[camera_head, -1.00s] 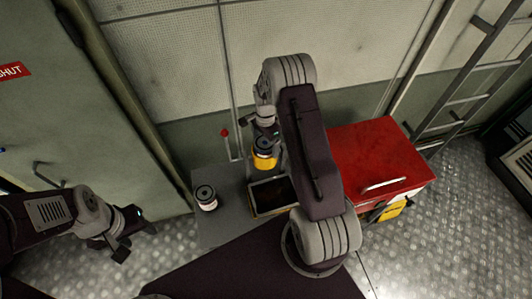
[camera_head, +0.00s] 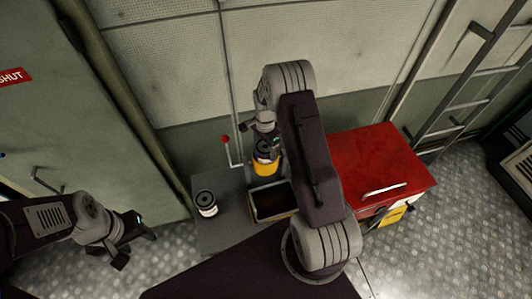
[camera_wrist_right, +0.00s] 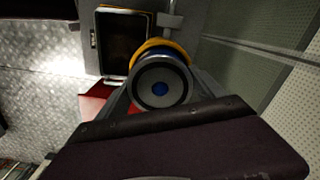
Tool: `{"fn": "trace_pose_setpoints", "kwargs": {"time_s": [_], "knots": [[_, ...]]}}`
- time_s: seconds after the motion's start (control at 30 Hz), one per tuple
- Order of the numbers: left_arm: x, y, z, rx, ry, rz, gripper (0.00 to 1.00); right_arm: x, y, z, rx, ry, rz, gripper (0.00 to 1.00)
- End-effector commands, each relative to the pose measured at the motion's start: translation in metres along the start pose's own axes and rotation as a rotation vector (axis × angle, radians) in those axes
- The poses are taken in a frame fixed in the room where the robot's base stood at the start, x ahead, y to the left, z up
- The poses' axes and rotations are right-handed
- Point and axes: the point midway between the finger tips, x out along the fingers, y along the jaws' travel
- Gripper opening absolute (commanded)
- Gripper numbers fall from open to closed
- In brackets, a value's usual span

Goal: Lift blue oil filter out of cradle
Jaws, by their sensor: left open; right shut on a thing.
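The blue oil filter (camera_wrist_right: 160,82) shows end-on in the right wrist view, with a grey ring, dark face and blue centre. A yellow band (camera_wrist_right: 158,46) curves around its far side; I cannot tell whether this is the cradle. In the head view the filter (camera_head: 265,156) is a dark cylinder above the yellow band, partly hidden by my arm. My right gripper (camera_head: 263,143) is shut on the filter, its fingers on either side in the wrist view. Whether the filter is clear of the cradle cannot be seen. My left gripper (camera_head: 136,242) is open and empty at lower left, away from the bench.
A white canister with a dark top (camera_head: 205,203) stands on the grey bench (camera_head: 222,232). An open tray (camera_head: 257,212) with a dark inside lies beside it. A red cabinet (camera_head: 375,160) stands at the right, and a red-knobbed lever (camera_head: 226,139) is behind the bench.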

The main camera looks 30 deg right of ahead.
Motion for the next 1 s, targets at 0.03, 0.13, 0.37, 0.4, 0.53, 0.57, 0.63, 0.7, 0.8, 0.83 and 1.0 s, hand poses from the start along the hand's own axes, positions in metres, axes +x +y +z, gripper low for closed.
{"fn": "trace_pose_setpoints", "kwargs": {"time_s": [0.03,0.13,0.37,0.4,0.53,0.57,0.63,0.7,0.8,0.83,1.0], "knots": [[-0.004,0.0,0.0,0.0,0.0,0.0,0.52,-0.005,-0.001,0.0,0.0,0.001,-0.002,0.36],[-0.007,0.0,-0.001,0.0,0.0,0.0,0.52,-0.01,-0.001,0.0,0.0,0.001,-0.002,0.36],[-0.015,0.0,-0.002,0.0,0.0,0.0,0.52,-0.02,-0.001,0.0,0.0,0.001,-0.002,0.36],[-0.016,0.0,-0.002,0.0,0.0,0.0,0.52,-0.022,-0.001,0.0,0.0,0.001,-0.002,0.36],[-0.02,0.0,-0.002,0.0,0.0,0.0,0.52,-0.028,-0.001,0.0,0.0,0.001,-0.002,0.36],[-0.021,0.0,-0.002,0.0,0.0,0.0,0.52,-0.029,-0.001,0.0,0.0,0.001,-0.002,0.36],[-0.023,0.0,-0.002,0.0,0.0,0.0,0.52,-0.032,-0.001,0.0,0.0,0.001,-0.002,0.36],[-0.026,0.001,-0.003,0.0,0.0,0.0,0.52,-0.035,-0.001,0.0,0.0,0.001,-0.002,0.36],[-0.029,0.001,-0.003,0.0,0.0,0.0,0.52,-0.04,-0.001,0.0,0.0,0.001,-0.002,0.36],[-0.03,0.001,-0.003,0.0,0.0,0.0,0.52,-0.041,-0.001,0.0,0.0,0.001,-0.002,0.36],[-0.035,0.001,-0.004,0.0,0.0,0.0,0.52,-0.049,-0.001,0.0,0.0,0.001,-0.001,0.36]]}}
